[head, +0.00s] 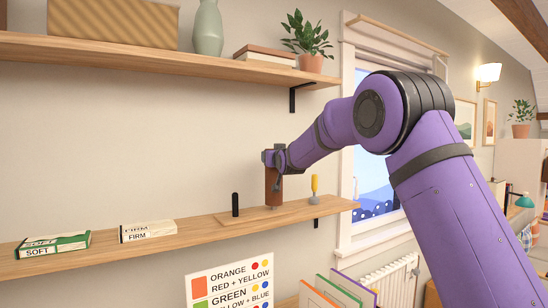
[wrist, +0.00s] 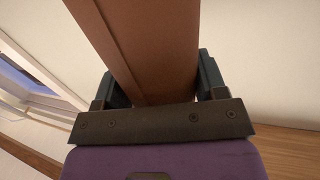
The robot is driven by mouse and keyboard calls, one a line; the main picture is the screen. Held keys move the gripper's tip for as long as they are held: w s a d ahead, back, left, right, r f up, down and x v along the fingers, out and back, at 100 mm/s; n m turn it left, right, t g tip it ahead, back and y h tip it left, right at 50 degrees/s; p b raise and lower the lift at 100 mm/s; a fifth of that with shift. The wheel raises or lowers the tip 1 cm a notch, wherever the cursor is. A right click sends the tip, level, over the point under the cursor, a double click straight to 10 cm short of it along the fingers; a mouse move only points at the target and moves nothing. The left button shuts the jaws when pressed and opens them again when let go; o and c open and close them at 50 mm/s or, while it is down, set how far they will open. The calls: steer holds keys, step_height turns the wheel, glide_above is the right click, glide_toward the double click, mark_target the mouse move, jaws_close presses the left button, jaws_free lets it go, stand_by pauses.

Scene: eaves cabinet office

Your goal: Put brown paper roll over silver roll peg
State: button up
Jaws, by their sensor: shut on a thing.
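My gripper (head: 273,158) is shut on the brown paper roll (head: 272,186), near its upper end. The roll hangs upright over the wooden base board (head: 240,217) on the lower shelf. In the wrist view the roll (wrist: 150,45) lies between the two dark fingers. A small greyish bit, apparently the silver roll peg (head: 274,207), shows just below the roll's lower end. I cannot tell whether the roll is around the peg or just above it. A black peg (head: 235,205) stands upright to the left, apart from the roll.
A yellow-handled tool (head: 314,187) stands upright in a grey holder right of the roll. Boxes marked SOFT (head: 53,244) and FIRM (head: 147,231) lie on the lower shelf (head: 100,255) at left. The upper shelf (head: 150,58) is above the gripper. A window (head: 372,185) is at right.

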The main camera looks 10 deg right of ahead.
steer(key=o, duration=1.4)
steer(key=s, duration=1)
steer(key=shift+s+d, duration=0.3)
steer(key=shift+s, duration=0.1)
